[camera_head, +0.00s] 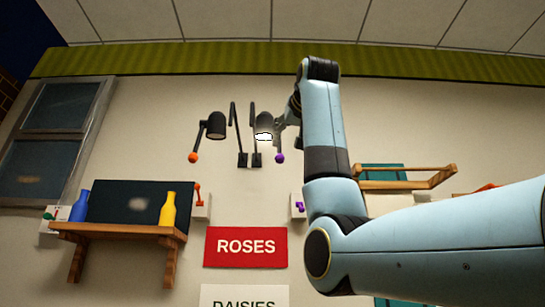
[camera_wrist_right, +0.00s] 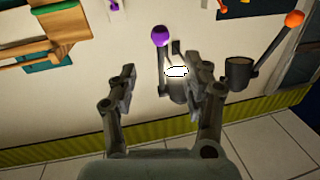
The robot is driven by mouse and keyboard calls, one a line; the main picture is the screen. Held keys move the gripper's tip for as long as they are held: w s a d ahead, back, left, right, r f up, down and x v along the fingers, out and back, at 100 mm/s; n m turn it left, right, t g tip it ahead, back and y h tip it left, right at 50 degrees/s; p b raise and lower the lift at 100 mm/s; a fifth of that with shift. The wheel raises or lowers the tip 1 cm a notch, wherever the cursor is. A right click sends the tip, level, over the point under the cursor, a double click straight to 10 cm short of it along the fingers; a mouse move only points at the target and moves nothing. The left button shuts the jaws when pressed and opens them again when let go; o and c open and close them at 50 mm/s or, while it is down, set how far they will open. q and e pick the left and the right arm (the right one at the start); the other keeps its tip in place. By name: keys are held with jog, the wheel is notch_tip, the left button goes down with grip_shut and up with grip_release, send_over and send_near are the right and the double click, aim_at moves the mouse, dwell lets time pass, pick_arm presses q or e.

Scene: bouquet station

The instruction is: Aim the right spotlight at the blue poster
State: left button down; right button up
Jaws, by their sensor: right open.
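The right spotlight (camera_head: 264,123), dark with a lit white face and a purple ball (camera_head: 280,158) on its handle, hangs on the wall at the upper middle. In the wrist view, which is turned over, its lit face (camera_wrist_right: 176,72) and purple ball (camera_wrist_right: 160,36) show between and beyond the fingers. My right gripper (camera_head: 285,121) is open beside the spotlight's head; its fingers (camera_wrist_right: 163,80) are apart in the wrist view, and contact cannot be told. I cannot make out a blue poster for certain; a teal panel (camera_head: 384,170) is partly hidden behind my right arm. My left gripper is out of view.
The left spotlight (camera_head: 216,125) with an orange ball (camera_head: 193,158) hangs close by. A red ROSES sign (camera_head: 246,247) is below. A wooden shelf (camera_head: 118,231) holds a blue bottle (camera_head: 80,206) and a yellow bottle (camera_head: 167,209). Another wooden rack (camera_head: 410,184) is at right.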

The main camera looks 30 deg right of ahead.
aim_at(280, 153)
jog(key=p+x, duration=0.2)
jog(key=x, duration=0.1)
jog(key=p+x, duration=0.1)
jog(key=x, duration=0.2)
jog(key=r+p+x, duration=0.1)
jog(key=p+x, duration=0.1)
jog(key=x, duration=0.2)
jog(key=shift+p, duration=0.3)
jog(key=shift+w+d, duration=0.1)
jog(key=shift+w, duration=0.25)
jog(key=shift+w+f, duration=0.1)
jog(key=shift+w, duration=0.05)
jog(key=c, duration=1)
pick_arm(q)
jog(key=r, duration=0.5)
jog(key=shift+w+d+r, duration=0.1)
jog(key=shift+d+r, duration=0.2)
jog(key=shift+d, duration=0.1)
pick_arm(e)
grip_shut()
jog(key=shift+w+f, duration=0.1)
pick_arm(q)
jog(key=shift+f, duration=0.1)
pick_arm(e)
jog(key=shift+f, duration=0.1)
